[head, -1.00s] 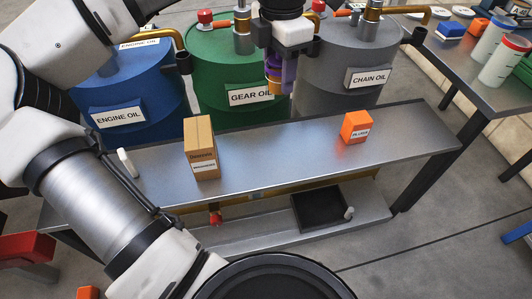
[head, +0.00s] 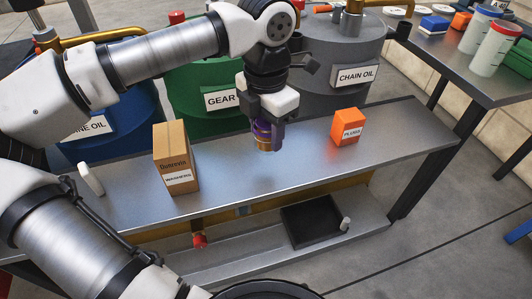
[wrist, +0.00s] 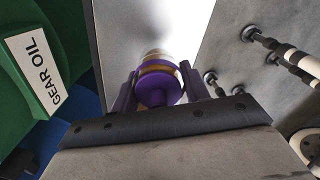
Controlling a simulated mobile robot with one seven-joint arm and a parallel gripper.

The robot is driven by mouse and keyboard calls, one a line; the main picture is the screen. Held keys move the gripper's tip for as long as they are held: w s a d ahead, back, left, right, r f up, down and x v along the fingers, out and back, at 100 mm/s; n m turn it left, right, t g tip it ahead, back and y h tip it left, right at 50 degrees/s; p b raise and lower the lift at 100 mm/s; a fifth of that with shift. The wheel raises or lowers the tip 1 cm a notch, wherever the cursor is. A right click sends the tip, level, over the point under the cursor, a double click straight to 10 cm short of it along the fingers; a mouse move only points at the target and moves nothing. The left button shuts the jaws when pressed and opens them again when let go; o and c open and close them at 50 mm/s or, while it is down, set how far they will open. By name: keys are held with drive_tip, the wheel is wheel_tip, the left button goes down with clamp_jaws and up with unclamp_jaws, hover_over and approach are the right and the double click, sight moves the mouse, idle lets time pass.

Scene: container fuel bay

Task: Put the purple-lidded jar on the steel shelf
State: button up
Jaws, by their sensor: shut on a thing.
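The purple-lidded jar (head: 265,139) is in my gripper (head: 267,128), just above or at the middle of the steel shelf (head: 300,160). I cannot tell whether its base touches the shelf. In the wrist view, the purple lid (wrist: 157,88) sits between the two fingers of my gripper (wrist: 157,92), with an amber band behind it. My gripper is shut on the jar, which looks upright. The fingers hide part of the jar.
A brown washers box (head: 176,158) stands left of the jar, and an orange plugs box (head: 347,128) right. Oil drums (head: 355,60) stand behind. A black tray (head: 311,220) lies on the lower level.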

sight(266, 150)
wheel_tip(266, 150, down, 6)
drive_tip(key=shift+r+b, duration=0.15)
drive_tip(key=shift+b, duration=0.85)
drive_tip(key=o, duration=1.1)
wheel_tip(266, 150, up, 12)
drive_tip(key=p, duration=0.4)
drive_tip(key=shift+r, duration=0.1)
